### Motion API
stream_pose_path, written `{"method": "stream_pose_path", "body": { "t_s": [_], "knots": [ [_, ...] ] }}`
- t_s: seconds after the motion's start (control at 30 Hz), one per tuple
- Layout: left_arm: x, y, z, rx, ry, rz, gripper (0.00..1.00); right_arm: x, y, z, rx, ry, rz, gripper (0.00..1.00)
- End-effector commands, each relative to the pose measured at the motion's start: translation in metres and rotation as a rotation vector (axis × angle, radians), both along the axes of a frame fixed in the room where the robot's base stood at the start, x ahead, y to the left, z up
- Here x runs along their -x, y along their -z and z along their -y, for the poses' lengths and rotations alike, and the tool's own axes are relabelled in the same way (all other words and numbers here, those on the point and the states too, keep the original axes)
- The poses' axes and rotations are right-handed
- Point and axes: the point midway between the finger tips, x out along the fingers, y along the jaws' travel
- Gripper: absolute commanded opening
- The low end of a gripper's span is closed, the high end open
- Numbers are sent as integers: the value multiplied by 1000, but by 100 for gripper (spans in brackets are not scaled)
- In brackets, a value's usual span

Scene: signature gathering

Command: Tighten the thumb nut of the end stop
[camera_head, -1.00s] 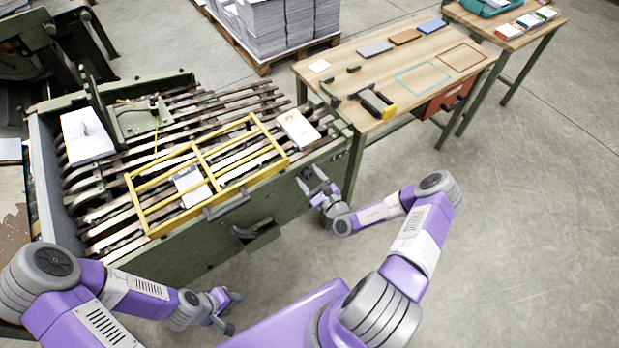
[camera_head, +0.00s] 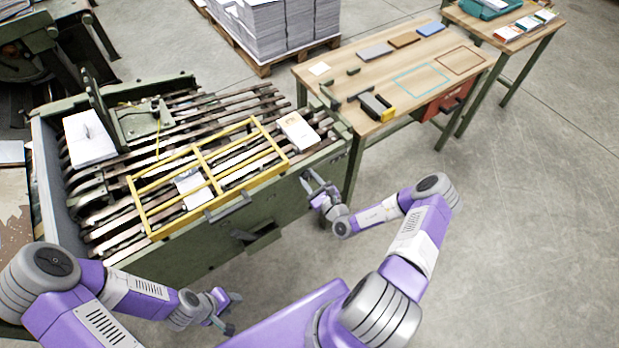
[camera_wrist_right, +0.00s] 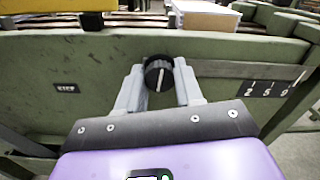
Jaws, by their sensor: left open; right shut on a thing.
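My right gripper (camera_head: 312,182) is at the green machine's front panel, near its right end. In the right wrist view its fingers (camera_wrist_right: 158,88) are shut on a round black knob (camera_wrist_right: 158,75) with a white pointer line, standing upright. A green bracket plate (camera_head: 136,122), which looks like the end stop, sits on the slatted bed at the back left. A small dark knob (camera_head: 155,104) on it may be the thumb nut; it is too small to be sure. My left gripper (camera_head: 232,313) is open and empty, low in front of the machine, apart from it.
A yellow guard frame (camera_head: 203,158) lies over the slats, with a white paper block (camera_head: 298,131) at its right. A white stack (camera_head: 88,139) lies at the left. A wooden worktable (camera_head: 340,72) stands behind right. The floor at right is clear.

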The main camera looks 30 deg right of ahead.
Motion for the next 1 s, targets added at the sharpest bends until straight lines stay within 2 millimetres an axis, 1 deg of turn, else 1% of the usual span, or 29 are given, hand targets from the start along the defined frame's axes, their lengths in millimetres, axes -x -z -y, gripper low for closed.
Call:
{"method": "stream_pose_path", "body": {
  "t_s": [0.03, 0.1, 0.4, 0.7, 1.0],
  "knots": [
    [0, -7, 0, 0, 0, 0, 43, 0, -2, -1, -35, -1, -6, 5],
    [0, -13, 0, 0, 0, 0, 43, 0, -2, -1, -91, -1, -11, 5],
    [0, -32, 0, 0, 0, 0, 43, 1, -1, -1, -373, -1, -33, 5],
    [0, -44, 0, 0, 0, 0, 43, 1, 0, -1, -657, 0, -55, 5],
    [0, -51, 0, 0, 0, 0, 43, 1, 0, -1, -942, 0, -77, 5]
  ]
}}
